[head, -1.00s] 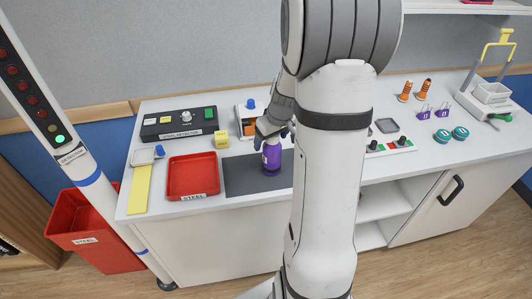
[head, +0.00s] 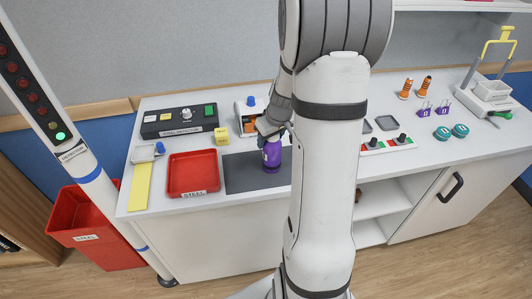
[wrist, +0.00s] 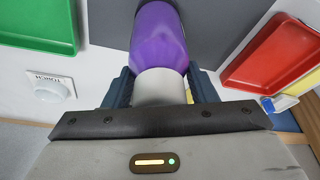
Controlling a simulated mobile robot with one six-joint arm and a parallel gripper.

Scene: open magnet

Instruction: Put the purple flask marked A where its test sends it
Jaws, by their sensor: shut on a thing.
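The purple flask (head: 271,156) is upright over the right part of the dark grey mat (head: 240,172). A pale label shows on its side, but I cannot read the mark. I cannot tell whether its base touches the mat. My gripper (head: 270,130) is shut on the flask's top from above. In the wrist view the two dark fingers of my gripper (wrist: 160,88) sit on either side of the pale neck of the purple flask (wrist: 158,38). The steel detector box (head: 180,122) stands behind the mat, to the left.
A red tray marked STEEL (head: 193,174) lies left of the mat. A red bin marked STEEL (head: 90,222) stands on the floor. The detector post (head: 75,150) shows a lit green lamp. A green tray (wrist: 38,22) shows in the wrist view. My arm hides the bench's middle.

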